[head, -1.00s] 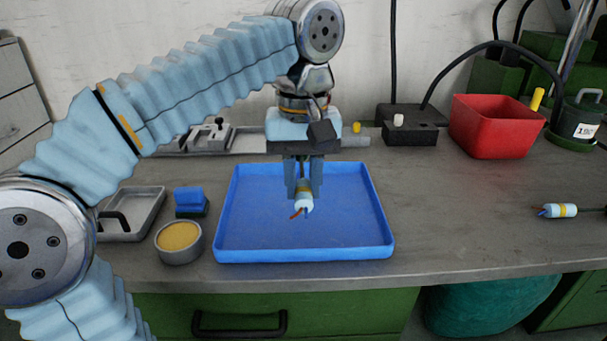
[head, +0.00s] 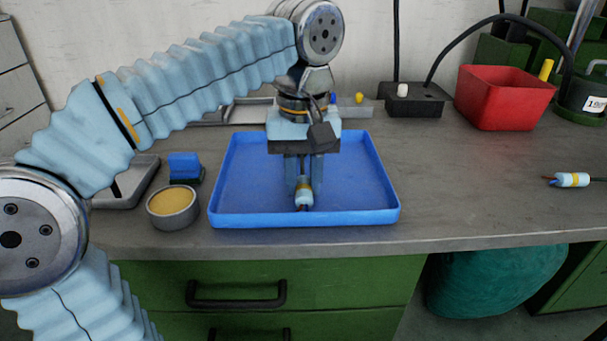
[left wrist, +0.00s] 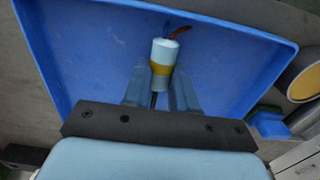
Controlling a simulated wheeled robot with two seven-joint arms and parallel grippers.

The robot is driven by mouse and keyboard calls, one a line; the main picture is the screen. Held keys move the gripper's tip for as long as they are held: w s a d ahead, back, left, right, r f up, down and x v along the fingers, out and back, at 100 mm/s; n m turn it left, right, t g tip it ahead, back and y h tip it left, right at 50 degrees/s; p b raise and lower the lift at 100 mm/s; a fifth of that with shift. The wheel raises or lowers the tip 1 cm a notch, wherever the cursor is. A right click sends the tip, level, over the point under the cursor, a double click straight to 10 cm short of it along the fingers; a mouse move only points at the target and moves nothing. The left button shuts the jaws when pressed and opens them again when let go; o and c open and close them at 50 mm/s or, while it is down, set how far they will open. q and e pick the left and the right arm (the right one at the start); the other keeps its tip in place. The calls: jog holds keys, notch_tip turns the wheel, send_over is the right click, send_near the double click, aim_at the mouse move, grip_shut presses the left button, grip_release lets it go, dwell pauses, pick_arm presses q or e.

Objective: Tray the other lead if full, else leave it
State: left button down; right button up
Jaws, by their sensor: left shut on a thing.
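My left gripper (head: 304,180) points down inside the blue tray (head: 360,215), shut on a lead (head: 304,194). This lead has a pale blue and white socket body with a yellow band. In the left wrist view the lead (left wrist: 163,62) sits between the fingers (left wrist: 160,95), its orange and dark wires sticking out of the far end. I cannot tell whether it touches the tray floor. The other lead (head: 572,180), pale with a yellow band and short wires at its left end, lies on the bench at the far right. My right gripper is out of view.
A red bin (head: 503,100) stands at the back right, beside a black box (head: 413,99) with a white knob. Left of the tray are a round tin (head: 172,208) with yellow contents, a blue block (head: 184,166) and a grey tray (head: 135,185).

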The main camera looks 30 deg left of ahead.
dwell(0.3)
pick_arm(q)
jog(key=c, duration=0.8)
grip_release()
jog(key=shift+c, duration=0.2)
notch_tip(320, 180, up, 14)
jog(key=p, duration=0.7)
jog(key=shift+w+f, duration=0.1)
